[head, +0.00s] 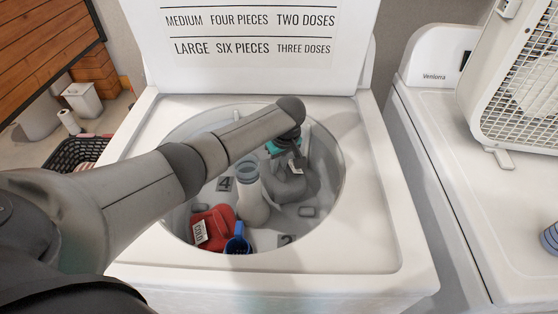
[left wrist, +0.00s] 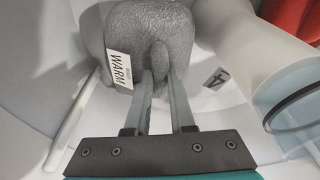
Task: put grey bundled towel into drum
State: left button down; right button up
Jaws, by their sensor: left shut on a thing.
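The grey bundled towel (head: 288,184) is inside the washer drum (head: 327,165), to the right of the central post. In the left wrist view the towel (left wrist: 150,30) fills the top middle and carries a white tag reading WARM. My left gripper (head: 293,160) reaches down into the drum from above. In the left wrist view its two fingers (left wrist: 161,80) are close together and shut on a fold of the towel. Whether the towel touches the drum floor is hard to tell. My right gripper does not show.
A pale post (head: 252,200) stands in the drum's middle. A red bundle with a tag (head: 212,228) and a blue item (head: 238,244) lie at the drum's lower left. The open lid (head: 250,70) stands behind. A second white machine (head: 430,130) is at right.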

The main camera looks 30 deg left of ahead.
pick_arm(q)
jog(key=shift+f, duration=0.65)
jog(key=c, duration=0.7)
grip_release()
jog(key=p+v, duration=0.4)
jog(key=p, duration=0.1)
jog(key=w+a+p+v, duration=0.1)
jog(key=p+v, duration=0.3)
jog(key=p, duration=0.1)
jog(key=a+p+v, duration=0.1)
jog(key=p+v, duration=0.3)
jog(key=v, duration=0.1)
jog(key=shift+w+a+r+p, duration=0.15)
jog(key=shift+r+p, duration=0.15)
jog(key=shift+p, duration=0.1)
jog(key=p+v, duration=0.4)
jog(key=w+a+p+v, duration=0.1)
jog(key=p+v, duration=0.3)
jog(key=p, duration=0.1)
jog(key=a+p+v, duration=0.1)
jog(key=p+v, duration=0.3)
jog(key=shift+w+r+p, duration=0.1)
jog(key=shift+r+p, duration=0.3)
jog(key=shift+r, duration=0.05)
